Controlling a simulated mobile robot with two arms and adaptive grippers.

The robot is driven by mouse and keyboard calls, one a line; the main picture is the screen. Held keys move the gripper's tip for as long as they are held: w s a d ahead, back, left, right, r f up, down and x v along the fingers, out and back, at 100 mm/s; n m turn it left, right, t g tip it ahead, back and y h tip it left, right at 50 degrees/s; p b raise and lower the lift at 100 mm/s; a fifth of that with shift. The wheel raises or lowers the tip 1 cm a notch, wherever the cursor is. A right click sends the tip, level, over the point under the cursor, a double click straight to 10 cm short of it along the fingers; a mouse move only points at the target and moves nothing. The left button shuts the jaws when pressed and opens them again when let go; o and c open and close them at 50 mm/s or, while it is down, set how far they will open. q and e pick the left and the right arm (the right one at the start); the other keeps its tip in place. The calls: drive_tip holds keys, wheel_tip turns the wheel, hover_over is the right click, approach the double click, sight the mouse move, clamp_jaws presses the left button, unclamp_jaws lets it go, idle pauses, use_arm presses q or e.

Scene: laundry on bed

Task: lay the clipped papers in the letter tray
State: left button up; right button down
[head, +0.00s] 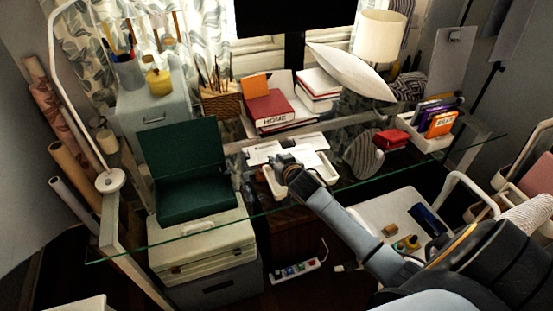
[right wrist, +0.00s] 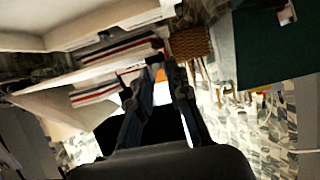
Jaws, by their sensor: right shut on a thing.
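The white letter tray (head: 327,174) sits on the glass desk, its raised rim showing around my gripper. The clipped papers (head: 264,152) are a flat white sheet or stack with a small dark mark, at the back left of the tray. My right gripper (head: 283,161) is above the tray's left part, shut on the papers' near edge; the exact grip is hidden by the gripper. In the right wrist view its fingers (right wrist: 158,68) reach up toward a pale edge. I cannot tell whether the papers touch the tray. My left gripper is not in view.
A dark green open box (head: 185,170) stands left of the tray. A striped round object (head: 364,155) stands close to the right. Red books (head: 270,108) and white-covered books (head: 318,88) are behind. A lamp (head: 380,38) stands at the back right.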

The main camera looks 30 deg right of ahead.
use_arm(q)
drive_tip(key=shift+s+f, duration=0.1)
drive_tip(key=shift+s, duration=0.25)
